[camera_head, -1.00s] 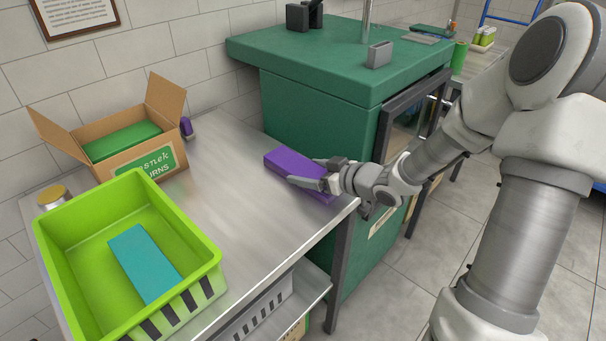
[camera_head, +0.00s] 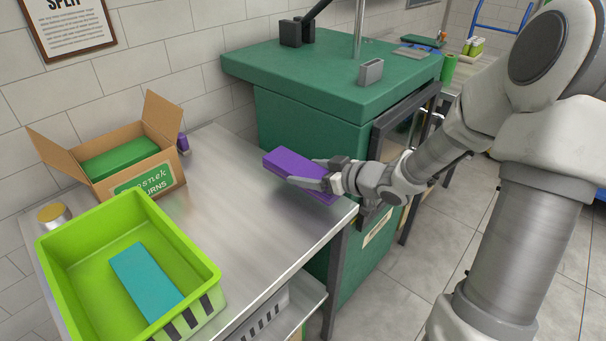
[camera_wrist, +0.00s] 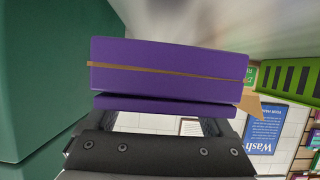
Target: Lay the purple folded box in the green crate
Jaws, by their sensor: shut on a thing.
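The purple folded box (camera_head: 290,168) is held in my gripper (camera_head: 315,178) over the right end of the metal table. My gripper is shut on it, one finger showing along its near side. In the wrist view the purple box (camera_wrist: 170,65) spans the top of the jaws, with a thin tan line along it. The green crate (camera_head: 196,250) stands on the table at the lower left, well left of my gripper. A flat teal box (camera_head: 147,274) lies on the crate floor, with bare floor around it.
A cardboard box (camera_head: 162,177) with open flaps and a green item inside stands behind the crate. A jar (camera_head: 53,214) and a small purple object (camera_head: 183,143) are near it. A green cabinet (camera_head: 310,130) stands beside the table. The table middle (camera_head: 215,185) is clear.

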